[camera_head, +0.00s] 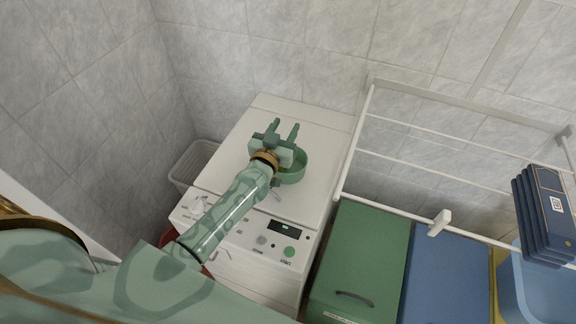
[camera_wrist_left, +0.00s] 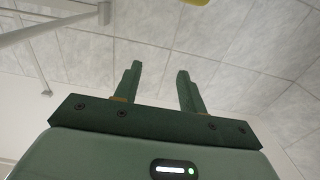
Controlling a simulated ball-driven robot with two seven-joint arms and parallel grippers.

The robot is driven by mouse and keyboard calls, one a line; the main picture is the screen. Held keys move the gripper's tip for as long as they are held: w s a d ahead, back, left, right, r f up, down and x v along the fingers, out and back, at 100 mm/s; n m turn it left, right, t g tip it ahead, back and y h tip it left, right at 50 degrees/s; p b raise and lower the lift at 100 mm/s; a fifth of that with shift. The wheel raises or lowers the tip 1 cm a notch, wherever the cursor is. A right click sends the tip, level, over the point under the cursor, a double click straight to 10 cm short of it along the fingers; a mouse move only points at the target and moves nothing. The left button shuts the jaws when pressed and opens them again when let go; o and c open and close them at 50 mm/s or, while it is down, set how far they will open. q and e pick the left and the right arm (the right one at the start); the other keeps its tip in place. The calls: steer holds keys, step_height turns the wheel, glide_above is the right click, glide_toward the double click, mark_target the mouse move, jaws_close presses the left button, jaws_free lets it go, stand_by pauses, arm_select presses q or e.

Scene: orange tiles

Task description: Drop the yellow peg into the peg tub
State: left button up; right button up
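My left gripper (camera_head: 283,127) is over the white washing machine's top, its two fingers apart with nothing between them. The left wrist view also shows the open fingers (camera_wrist_left: 158,82) against tiled wall. A round green tub (camera_head: 297,172), which looks like the peg tub, stands on the machine just behind and right of the gripper's body, which partly hides it. I cannot make out the yellow peg in the head view. A yellow thing (camera_wrist_left: 195,2) is cut off by the wrist view's top edge; I cannot tell whether it is the peg. My right gripper is out of view.
The washing machine (camera_head: 322,140) has clear top space right of the tub. Green (camera_head: 360,250) and blue (camera_head: 445,275) lidded bins are below. A white basket (camera_head: 190,165) is left.

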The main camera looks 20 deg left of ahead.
arm_select(q)
steer(key=shift+s, duration=0.45)
steer(key=s+d+p, duration=0.1)
steer(key=s, duration=1.4)
steer(key=shift+s, duration=0.2)
steer(key=shift+s, duration=0.1)
